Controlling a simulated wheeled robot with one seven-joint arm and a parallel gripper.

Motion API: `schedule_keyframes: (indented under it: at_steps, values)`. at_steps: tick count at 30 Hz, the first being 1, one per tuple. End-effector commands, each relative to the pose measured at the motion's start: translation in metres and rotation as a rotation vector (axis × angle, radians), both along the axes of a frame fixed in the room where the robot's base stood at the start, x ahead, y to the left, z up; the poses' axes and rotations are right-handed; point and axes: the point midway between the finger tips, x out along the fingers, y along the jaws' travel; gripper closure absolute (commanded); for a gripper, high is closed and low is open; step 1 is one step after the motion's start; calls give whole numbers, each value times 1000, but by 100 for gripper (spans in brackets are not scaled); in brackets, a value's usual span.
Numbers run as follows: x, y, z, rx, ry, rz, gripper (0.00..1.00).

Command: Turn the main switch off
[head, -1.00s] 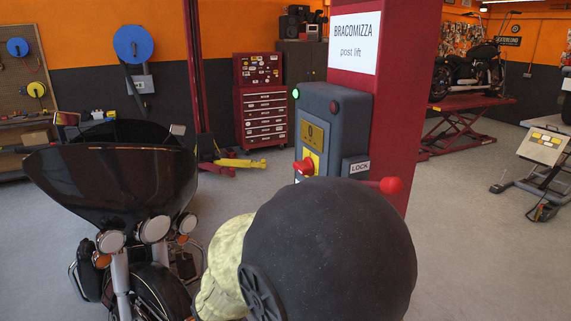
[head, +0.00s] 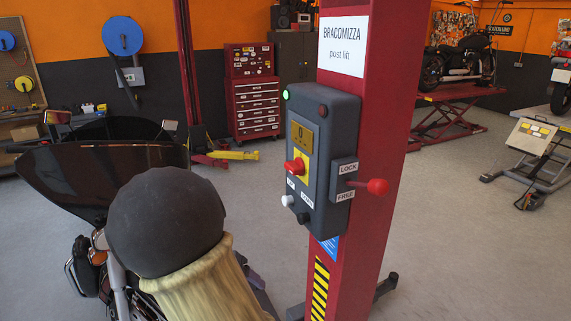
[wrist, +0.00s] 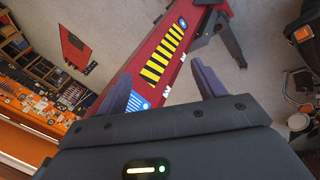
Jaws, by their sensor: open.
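The main switch (head: 295,166) is a red knob on a yellow plate, on the front of the grey control box (head: 325,110) of the red lift post. A green lamp (head: 286,94) glows at the box's upper left, and a small display (head: 302,137) sits above the switch. In the wrist view my gripper (wrist: 161,70) is open, with nothing between its two fingers. Beyond them is the lower post (wrist: 165,60) with its black-and-yellow stripes.
A red-knobbed lever (head: 377,187) sticks out of the box's right side, between LOCK and FREE labels. White and black buttons (head: 303,218) sit below the switch. A dark motorcycle (head: 85,180) stands at left, partly behind my arm.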

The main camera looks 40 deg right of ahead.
Motion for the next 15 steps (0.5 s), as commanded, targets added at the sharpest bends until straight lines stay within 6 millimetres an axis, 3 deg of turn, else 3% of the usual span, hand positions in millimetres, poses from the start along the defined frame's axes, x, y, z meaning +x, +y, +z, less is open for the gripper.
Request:
schedule_keyframes:
  at_steps: [3, 7, 12, 15]
  values:
    - [25, -22, 40, -252, -63, -153, 31]
    - [51, -36, 96, -562, -213, -306, 31]
    - [81, -26, 180, -935, -509, -440, 31]
    - [89, -13, 214, -1067, -653, -479, 31]
